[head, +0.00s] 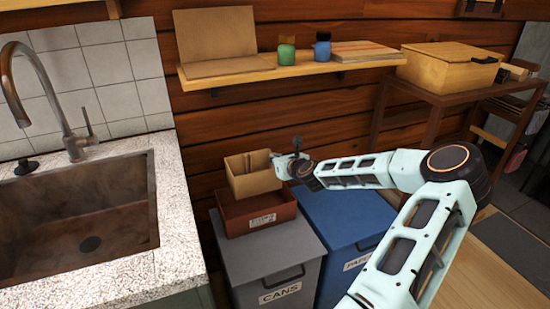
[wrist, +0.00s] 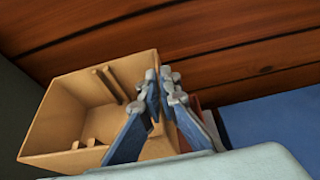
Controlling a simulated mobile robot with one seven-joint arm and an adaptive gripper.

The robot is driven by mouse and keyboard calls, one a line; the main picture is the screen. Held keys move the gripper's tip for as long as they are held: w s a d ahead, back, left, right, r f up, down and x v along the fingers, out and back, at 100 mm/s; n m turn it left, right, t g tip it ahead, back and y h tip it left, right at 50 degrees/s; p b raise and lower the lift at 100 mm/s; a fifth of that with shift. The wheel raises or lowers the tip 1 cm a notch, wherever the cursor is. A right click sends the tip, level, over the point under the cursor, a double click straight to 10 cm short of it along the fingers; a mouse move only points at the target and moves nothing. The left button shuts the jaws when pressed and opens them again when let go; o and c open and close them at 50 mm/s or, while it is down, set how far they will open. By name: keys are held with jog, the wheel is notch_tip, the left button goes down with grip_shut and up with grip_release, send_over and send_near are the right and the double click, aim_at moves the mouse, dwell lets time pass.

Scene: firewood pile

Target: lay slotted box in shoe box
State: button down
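The slotted box (head: 254,182) is an open tan box with slot strips inside. It is tilted, over the back part of the shoe box (head: 262,220), a reddish-brown open box with a white label. I cannot tell whether its underside touches the shoe box. My gripper (head: 279,160) is at the slotted box's right side. In the wrist view, my gripper (wrist: 163,78) has its fingertips closed together on the right wall of the slotted box (wrist: 50,118). Much of the shoe box's inside is hidden behind the slotted box.
The shoe box stands on a grey bin (head: 262,262) marked CANS. A blue bin (head: 345,222) is to its right. A stone counter with a sink (head: 85,225) is at left. A wall shelf (head: 290,68) with jars hangs above, and a wooden chest (head: 450,68) stands at right.

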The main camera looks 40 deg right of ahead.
jog(key=shift+f+b, duration=2)
jog(key=shift+f, duration=1)
jog(key=c, duration=2.1)
grip_release()
jog(key=v, duration=1.2)
